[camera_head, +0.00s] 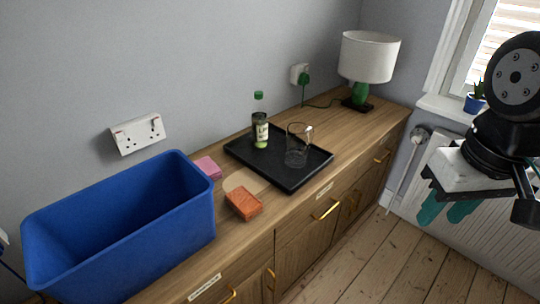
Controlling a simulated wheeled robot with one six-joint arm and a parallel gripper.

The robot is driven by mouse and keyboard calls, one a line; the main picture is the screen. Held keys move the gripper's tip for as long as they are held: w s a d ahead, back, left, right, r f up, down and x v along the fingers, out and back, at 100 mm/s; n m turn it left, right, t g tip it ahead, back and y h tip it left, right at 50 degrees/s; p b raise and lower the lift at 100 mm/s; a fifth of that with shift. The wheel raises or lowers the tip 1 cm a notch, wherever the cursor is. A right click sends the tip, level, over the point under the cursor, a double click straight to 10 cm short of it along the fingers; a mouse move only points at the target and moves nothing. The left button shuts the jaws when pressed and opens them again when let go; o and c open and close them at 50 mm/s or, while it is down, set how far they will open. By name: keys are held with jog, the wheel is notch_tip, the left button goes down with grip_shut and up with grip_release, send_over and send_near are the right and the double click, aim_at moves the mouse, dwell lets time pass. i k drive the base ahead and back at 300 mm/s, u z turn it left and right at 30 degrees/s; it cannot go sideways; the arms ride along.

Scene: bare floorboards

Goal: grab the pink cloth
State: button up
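A small pink cloth (208,167) lies folded on the wooden sideboard, right beside the far right corner of the blue bin. The bin's rim hides part of its left side. My gripper (446,212) is at the right of the picture, in front of the radiator and far from the cloth. Its two teal fingers point down, with a gap between them and nothing held.
The deep blue bin (178,231) stands left on the sideboard (345,142). An orange sponge-like block (244,203) lies near a flat tan piece (246,181). A black tray (290,180) holds a green-capped bottle (260,131) and a clear glass (297,148). A lamp (369,57) stands behind.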

aim_at(208, 165)
jog(key=z, duration=0.75)
jog(key=i, duration=0.85)
jog(key=u, duration=1.05)
